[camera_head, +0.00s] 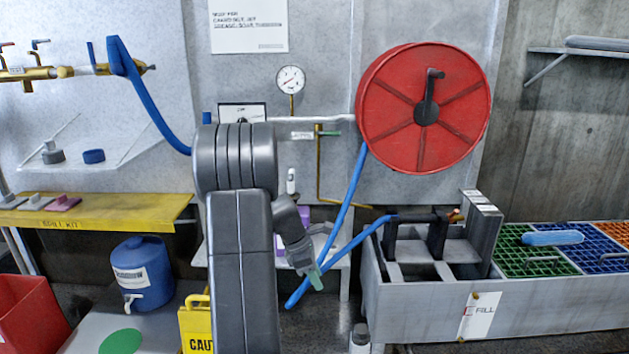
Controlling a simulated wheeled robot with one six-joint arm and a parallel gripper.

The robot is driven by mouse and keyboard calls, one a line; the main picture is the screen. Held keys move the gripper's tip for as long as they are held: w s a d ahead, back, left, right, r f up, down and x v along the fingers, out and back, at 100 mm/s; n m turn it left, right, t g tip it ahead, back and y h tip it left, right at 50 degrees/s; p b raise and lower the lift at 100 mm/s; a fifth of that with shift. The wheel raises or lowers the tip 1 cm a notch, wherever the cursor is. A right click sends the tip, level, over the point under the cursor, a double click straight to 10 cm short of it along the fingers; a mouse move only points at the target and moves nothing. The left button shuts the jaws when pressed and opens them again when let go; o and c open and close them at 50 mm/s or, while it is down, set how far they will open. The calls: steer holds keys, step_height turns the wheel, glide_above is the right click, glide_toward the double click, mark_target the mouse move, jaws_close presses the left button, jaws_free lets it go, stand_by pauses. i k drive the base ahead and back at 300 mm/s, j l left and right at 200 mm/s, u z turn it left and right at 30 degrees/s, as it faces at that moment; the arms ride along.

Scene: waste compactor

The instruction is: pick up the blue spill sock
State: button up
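My gripper (316,280) is at the centre of the picture, well to the left of the sock and lower in the view. It points down and to the right, beside the blue hose. Its pale green tip shows, but the gap between the fingers is too small to make out. I see nothing held in it.
A grey trough (540,312) carries the grates. A blue hose (352,252) hangs from the red reel (425,108) and runs to a nozzle on a rack. A yellow caution sign (196,325), a blue jug (143,275) and a yellow shelf (95,215) stand left.

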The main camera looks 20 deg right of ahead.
mark_target(545, 238)
steer(key=k+l, duration=0.1)
steer(key=l, duration=1.1)
steer(key=k+l, duration=0.15)
steer(key=l, duration=1.1)
steer(key=i+l, duration=0.1)
steer(key=l, duration=0.45)
steer(key=i+l, duration=0.1)
steer(key=l, duration=0.4)
steer(key=i+l, duration=0.1)
steer(key=l, duration=1)
steer(key=i+l, duration=0.2)
